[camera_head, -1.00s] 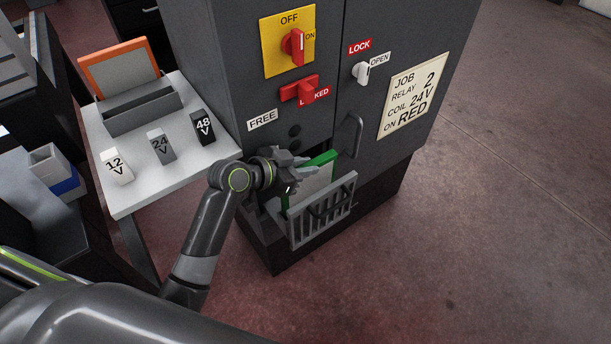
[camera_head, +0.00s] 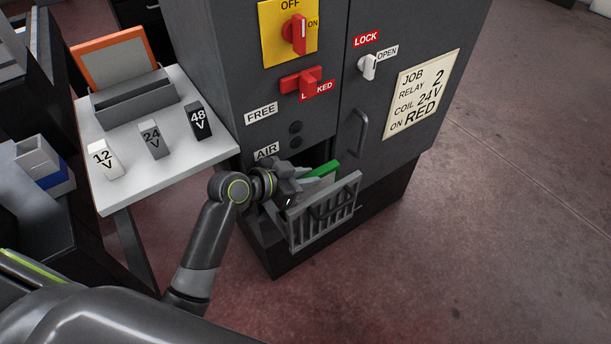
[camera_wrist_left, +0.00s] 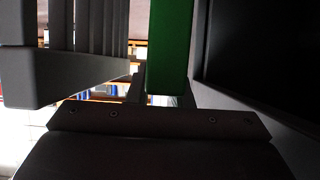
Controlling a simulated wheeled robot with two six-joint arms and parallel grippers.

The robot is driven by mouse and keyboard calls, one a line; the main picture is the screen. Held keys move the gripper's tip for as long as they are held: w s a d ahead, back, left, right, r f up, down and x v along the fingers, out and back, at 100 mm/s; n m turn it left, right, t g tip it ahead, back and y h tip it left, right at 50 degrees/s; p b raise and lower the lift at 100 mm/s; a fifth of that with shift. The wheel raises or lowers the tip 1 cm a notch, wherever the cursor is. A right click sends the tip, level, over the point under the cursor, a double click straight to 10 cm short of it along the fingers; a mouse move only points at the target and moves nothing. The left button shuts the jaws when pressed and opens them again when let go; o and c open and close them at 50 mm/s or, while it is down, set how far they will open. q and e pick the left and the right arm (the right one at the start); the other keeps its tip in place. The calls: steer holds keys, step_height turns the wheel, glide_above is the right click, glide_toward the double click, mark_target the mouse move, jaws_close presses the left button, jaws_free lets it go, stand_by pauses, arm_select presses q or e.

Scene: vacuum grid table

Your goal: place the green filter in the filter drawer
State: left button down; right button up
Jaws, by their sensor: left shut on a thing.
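Whether the filter touches the drawer bottom is hidden. My right gripper is not in view.
The cabinet (camera_head: 235,60) rises behind the drawer, with a door handle (camera_head: 359,133) just above it. A white side table (camera_head: 160,170) at the left holds the 12 V, 24 V and 48 V blocks and an orange-framed filter (camera_head: 115,60). The floor at the right is clear.

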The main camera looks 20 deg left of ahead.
arm_select(q)
steer(key=shift+s+f, duration=0.15)
steer(key=shift+f, duration=0.2)
steer(key=c, duration=1.3)
jaws_free()
steer(key=shift+f, duration=0.15)
steer(key=shift+c, duration=0.2)
steer(key=shift+s, duration=0.1)
steer(key=shift+r+p, duration=0.3)
steer(key=shift+r, duration=0.05)
steer(key=shift+a+r, duration=0.15)
steer(key=shift+r, duration=0.15)
steer(key=shift+p+v, duration=0.55)
steer(key=shift+v, duration=5.3)
